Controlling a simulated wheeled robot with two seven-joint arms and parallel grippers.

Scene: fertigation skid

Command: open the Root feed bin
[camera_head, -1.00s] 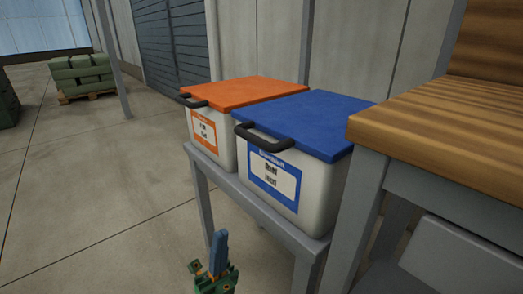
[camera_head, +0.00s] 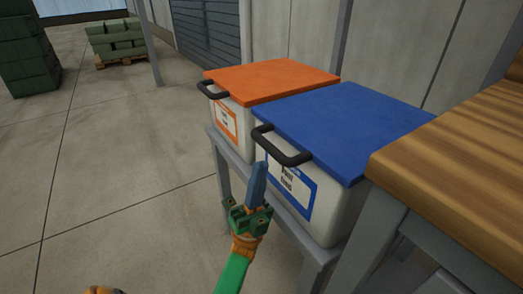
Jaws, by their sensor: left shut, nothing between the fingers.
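Two white bins stand side by side on a grey bench. The nearer bin (camera_head: 335,214) has a closed blue lid (camera_head: 345,125), a dark front handle (camera_head: 282,150) and a blue-bordered label (camera_head: 290,186). The farther bin has a closed orange lid (camera_head: 270,82), a dark handle (camera_head: 214,90) and an orange-bordered label (camera_head: 225,120). The label words are too blurred to tell surely which is Root feed. My left gripper (camera_head: 258,168), with blue fingers, is shut and empty. In the picture it is just below the blue lid's handle; I see no grip on it. My right gripper is out of view.
A wooden-topped workbench (camera_head: 470,160) stands close on the right. The grey bench (camera_head: 232,151) under the bins has open floor (camera_head: 120,190) to its left. Green stacked sacks (camera_head: 120,42) on a pallet stand far back, and a wall is behind the bins.

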